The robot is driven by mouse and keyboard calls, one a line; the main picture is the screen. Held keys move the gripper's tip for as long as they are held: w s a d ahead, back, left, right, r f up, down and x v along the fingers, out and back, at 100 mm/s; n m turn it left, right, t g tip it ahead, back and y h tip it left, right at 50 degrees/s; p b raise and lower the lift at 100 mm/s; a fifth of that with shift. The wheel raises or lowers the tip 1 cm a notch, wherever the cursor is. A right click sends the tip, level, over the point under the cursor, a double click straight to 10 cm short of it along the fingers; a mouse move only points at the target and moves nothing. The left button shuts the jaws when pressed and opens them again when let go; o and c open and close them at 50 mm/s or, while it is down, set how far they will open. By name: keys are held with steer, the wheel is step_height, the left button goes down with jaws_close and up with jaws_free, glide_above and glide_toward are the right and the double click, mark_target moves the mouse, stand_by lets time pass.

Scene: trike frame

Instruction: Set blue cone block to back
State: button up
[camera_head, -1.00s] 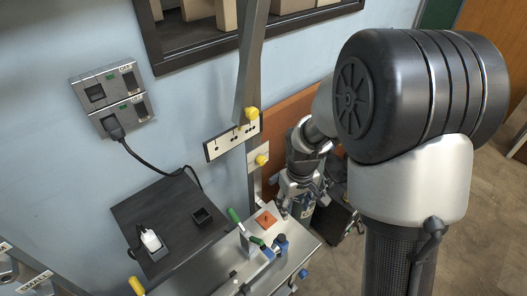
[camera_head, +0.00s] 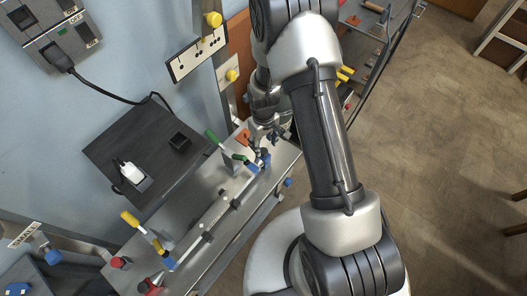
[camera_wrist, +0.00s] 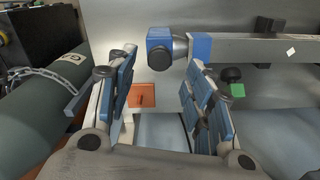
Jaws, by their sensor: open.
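In the wrist view, a blue block (camera_wrist: 160,50) with a dark round knob on its near face sits beside a grey cone-shaped piece (camera_wrist: 180,47). A second blue block (camera_wrist: 201,46) on the other side of the cone joins a long grey bar (camera_wrist: 255,50). I take these as the blue cone block. In the head view, small blue blocks (camera_head: 265,160) show at the bar's far end. My gripper (camera_wrist: 162,66) is open and empty, its blue-padded fingers wide apart just short of the blocks. In the head view my gripper (camera_head: 272,132) hangs over the bench's far end, partly hidden.
An orange square plate (camera_wrist: 142,95) lies on the metal bench (camera_head: 190,225). A dark green cylinder (camera_wrist: 40,105) is left in the wrist view.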

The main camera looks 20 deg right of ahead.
mark_target(263, 151)
step_height(263, 151, down, 6)
steer(key=shift+r+b, duration=0.2)
steer(key=shift+b, duration=0.45)
steer(key=shift+c, duration=0.3)
jaws_close()
